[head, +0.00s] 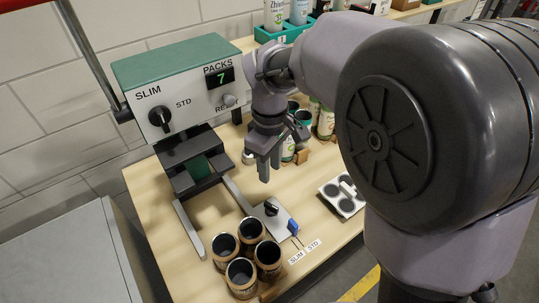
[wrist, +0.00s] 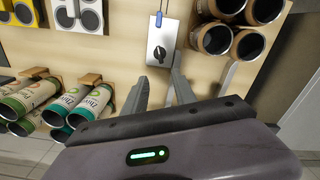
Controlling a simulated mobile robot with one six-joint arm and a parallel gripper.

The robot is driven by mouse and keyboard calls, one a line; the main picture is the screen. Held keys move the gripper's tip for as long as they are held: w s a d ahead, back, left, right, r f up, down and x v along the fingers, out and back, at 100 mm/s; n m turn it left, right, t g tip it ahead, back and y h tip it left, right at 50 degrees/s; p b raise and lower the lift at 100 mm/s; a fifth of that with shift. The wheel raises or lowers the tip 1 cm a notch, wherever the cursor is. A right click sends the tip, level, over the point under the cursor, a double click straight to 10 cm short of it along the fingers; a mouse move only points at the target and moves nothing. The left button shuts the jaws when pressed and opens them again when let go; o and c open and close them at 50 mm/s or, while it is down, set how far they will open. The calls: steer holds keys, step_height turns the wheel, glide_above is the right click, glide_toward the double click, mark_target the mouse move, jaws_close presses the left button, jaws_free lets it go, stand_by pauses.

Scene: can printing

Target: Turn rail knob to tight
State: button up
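The black rail knob (head: 270,208) sits on a small grey plate (head: 262,222) at the end of the right-hand rail (head: 238,194). In the wrist view the knob (wrist: 160,54) shows on its plate just beyond my fingertips. My gripper (head: 268,165) hangs above the table, behind the knob in the head view. In the wrist view my gripper (wrist: 162,75) has its two fingers apart with nothing between them. The fingers look clear of the knob. I cannot read a tight or loose mark on the plate.
Several dark open cans (head: 238,273) stand close to the knob plate. A white tray (head: 334,205) lies to the right.

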mark_target(270, 204)
step_height(270, 204, down, 15)
steer(key=b, duration=0.6)
steer(key=shift+f, duration=0.1)
steer(key=shift+c, duration=0.4)
jaws_close()
